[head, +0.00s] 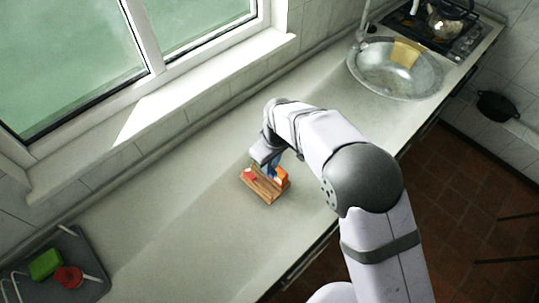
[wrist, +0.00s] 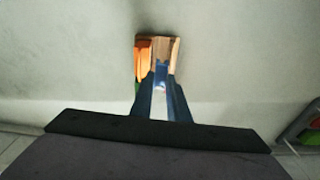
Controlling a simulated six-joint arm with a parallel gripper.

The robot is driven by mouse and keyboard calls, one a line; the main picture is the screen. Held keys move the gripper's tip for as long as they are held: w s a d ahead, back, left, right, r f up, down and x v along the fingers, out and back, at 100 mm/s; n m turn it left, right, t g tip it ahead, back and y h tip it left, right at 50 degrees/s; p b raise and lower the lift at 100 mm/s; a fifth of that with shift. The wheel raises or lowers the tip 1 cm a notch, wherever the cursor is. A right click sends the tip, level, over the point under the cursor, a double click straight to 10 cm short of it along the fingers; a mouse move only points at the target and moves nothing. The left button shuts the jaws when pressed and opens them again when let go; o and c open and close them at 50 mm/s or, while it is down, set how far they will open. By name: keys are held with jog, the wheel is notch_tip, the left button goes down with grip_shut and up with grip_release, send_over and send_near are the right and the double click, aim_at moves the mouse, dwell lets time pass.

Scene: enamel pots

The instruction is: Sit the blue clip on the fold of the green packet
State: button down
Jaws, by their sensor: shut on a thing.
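My gripper (head: 269,160) is low over a small wooden crate (head: 263,189) on the counter. In the wrist view, the dark fingers of my gripper (wrist: 161,77) reach the near side of the crate (wrist: 173,48) and are shut on a small bluish thing (wrist: 160,87), which looks like the blue clip. Blue also shows by the fingertips in the head view. The fingers hide most of it, and I cannot tell whether it is clear of the crate. A green block-like thing, probably the green packet (head: 45,264), lies on a grey tray at the lower left; its fold is not clear.
The crate also holds red (head: 249,175) and orange (head: 281,174) things. A red thing (head: 67,277) lies beside the green one on the grey tray (head: 90,290). A sink basin (head: 375,80) is far right. The counter between crate and tray is clear.

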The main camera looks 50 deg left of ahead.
jog(key=w+a+r, duration=0.3)
jog(key=a+r, duration=0.1)
jog(key=a, duration=0.3)
jog(key=shift+w+a+r+n+p, duration=0.2)
jog(key=shift+w+a+n+p, duration=0.05)
jog(key=shift+w+n+p, duration=0.15)
jog(key=shift+f, duration=0.15)
jog(key=shift+f+b, duration=0.8)
jog(key=shift+f, duration=1.3)
jog(key=shift+b, duration=0.35)
dwell(0.3)
jog(key=shift+f+b, duration=0.95)
jog(key=shift+f, duration=0.3)
dwell(1.0)
